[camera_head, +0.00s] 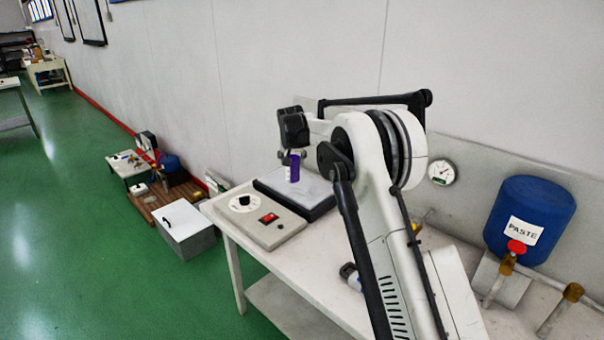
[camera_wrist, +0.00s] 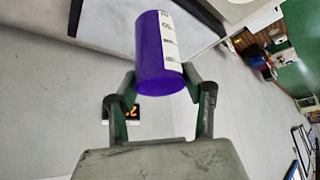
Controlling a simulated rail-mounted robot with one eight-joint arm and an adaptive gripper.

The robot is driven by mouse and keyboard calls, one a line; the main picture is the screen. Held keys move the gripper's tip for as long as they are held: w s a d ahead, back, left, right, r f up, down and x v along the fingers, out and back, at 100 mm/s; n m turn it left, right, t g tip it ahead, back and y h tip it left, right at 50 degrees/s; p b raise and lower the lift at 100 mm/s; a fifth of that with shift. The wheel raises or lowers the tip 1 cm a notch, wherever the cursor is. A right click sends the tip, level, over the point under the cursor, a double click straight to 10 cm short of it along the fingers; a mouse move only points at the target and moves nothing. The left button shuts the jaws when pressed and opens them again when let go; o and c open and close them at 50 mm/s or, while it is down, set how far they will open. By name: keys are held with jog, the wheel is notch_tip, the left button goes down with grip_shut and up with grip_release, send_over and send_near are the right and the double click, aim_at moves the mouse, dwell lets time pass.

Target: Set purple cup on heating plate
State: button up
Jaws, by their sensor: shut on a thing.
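The purple cup (camera_head: 294,172) has a white strip with dark marks along its side, which shows in the wrist view (camera_wrist: 152,55). My gripper (camera_wrist: 160,82) is shut on the cup, with one dark finger on each side of it. In the head view my gripper (camera_head: 291,160) is partly hidden by the cup and my arm. The heating plate has a pale flat top (camera_head: 275,184) with a dark rim, behind a panel with a dial and a red switch (camera_head: 268,217). The cup appears over the pale top; I cannot tell whether it touches.
The plate stands on a white table (camera_head: 285,255) against the wall. A blue paste tank (camera_head: 530,208) with a red-handled valve and a round gauge (camera_head: 441,172) are to the right. A white box (camera_head: 186,230) is on the green floor at left.

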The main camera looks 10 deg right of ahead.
jog(key=shift+w+d+f+p, duration=0.2)
jog(key=shift+w+d+f, duration=0.7)
jog(key=shift+f, duration=0.5)
jog(key=shift+w+d+f+p, duration=0.2)
jog(key=shift+w+d+f, duration=0.65)
jog(key=shift+f, duration=0.6)
jog(key=shift+w+d+f+p, duration=0.2)
jog(key=shift+w+d+f, duration=0.7)
jog(key=shift+f, duration=0.5)
jog(key=shift+s, duration=0.1)
jog(key=shift+f, duration=0.2)
jog(key=o, duration=1.3)
jog(key=shift+r, duration=0.15)
